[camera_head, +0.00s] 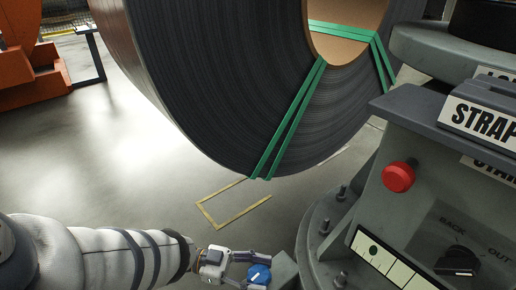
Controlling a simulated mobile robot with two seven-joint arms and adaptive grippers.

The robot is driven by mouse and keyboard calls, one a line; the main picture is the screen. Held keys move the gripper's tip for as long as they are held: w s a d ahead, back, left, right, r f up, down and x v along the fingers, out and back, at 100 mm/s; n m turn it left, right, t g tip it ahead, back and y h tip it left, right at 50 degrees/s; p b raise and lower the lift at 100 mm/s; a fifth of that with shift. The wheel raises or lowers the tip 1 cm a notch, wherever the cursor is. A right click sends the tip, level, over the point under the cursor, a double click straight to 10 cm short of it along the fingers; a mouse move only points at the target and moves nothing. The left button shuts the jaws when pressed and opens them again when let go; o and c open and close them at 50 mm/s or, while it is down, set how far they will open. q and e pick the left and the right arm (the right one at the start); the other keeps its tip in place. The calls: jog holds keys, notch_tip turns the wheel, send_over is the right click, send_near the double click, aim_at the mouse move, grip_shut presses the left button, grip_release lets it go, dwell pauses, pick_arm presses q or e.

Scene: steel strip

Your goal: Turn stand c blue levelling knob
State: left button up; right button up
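A blue knob (259,275) with a white mark shows at the bottom of the head view, beside a grey block (285,268) at the foot of the grey machine. My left gripper (250,270) comes in from the left, with its fingertips at the knob, one above it and one to its lower left. Whether the fingers press on the knob or stand slightly apart from it is too small to tell. No lettering naming the stand is visible near the knob. My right gripper is not in view.
A large dark steel coil (220,80) with green straps hangs over the middle. The grey machine (430,180) at right carries a red button (398,177) and a black selector (457,262). Bolts (341,192) rise from its round base. Open floor (90,160) lies at left.

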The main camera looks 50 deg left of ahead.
pick_arm(q)
jog(key=o, duration=0.4)
jog(key=shift+w+d, duration=0.15)
jog(key=shift+o, duration=0.2)
